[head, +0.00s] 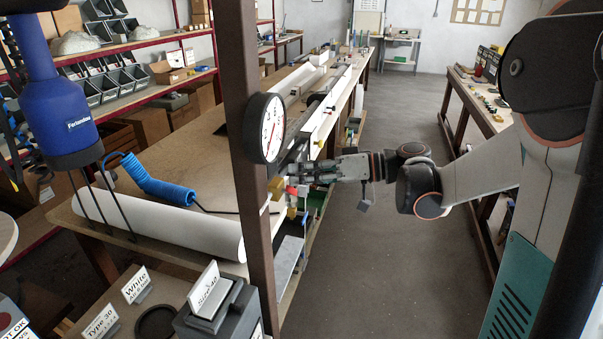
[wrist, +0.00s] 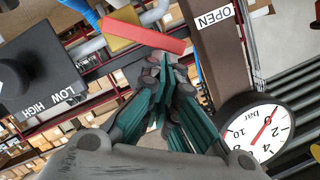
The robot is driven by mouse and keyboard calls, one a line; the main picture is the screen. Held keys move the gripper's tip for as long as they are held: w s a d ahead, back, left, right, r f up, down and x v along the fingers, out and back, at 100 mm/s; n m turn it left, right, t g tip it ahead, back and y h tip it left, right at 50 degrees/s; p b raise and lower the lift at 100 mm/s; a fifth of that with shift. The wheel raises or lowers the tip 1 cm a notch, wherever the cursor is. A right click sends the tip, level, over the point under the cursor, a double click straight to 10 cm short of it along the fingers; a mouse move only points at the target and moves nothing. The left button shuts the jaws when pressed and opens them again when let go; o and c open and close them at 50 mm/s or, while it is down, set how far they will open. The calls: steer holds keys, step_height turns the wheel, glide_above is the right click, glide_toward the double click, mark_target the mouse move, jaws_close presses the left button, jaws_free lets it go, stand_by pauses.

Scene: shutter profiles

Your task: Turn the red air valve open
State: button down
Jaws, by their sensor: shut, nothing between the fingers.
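The red valve handle (wrist: 145,34) is a flat red bar across the top of the wrist view, slanting down to the right. It sits by a yellow block (wrist: 120,32) and a grey pipe. In the head view the small red handle (head: 291,190) shows beside the brown post. My gripper (wrist: 168,62) is shut and empty, its dark green fingers together, tips just below the bar's right half. Whether they touch it I cannot tell. In the head view my gripper (head: 296,173) reaches in from the right, just above the red handle.
The brown post (head: 250,150) carries a white pressure gauge (head: 266,128). An upside-down OPEN label (wrist: 213,18) is on the post in the wrist view. A dark LOW/HIGH knob (wrist: 38,70) is at left. The aisle floor (head: 385,230) is clear.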

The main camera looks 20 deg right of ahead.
mark_target(289, 191)
steer(key=s+n, duration=0.1)
steer(key=a+f+n+h, duration=0.1)
steer(key=n, duration=0.1)
steer(key=s+a+f+n+t, duration=0.1)
steer(key=shift+s+n+b, duration=0.3)
steer(key=shift+t+h, duration=0.3)
steer(key=shift+s+a+f, duration=0.1)
steer(key=shift+s+f, duration=0.1)
steer(key=shift+f, duration=0.1)
stand_by(0.4)
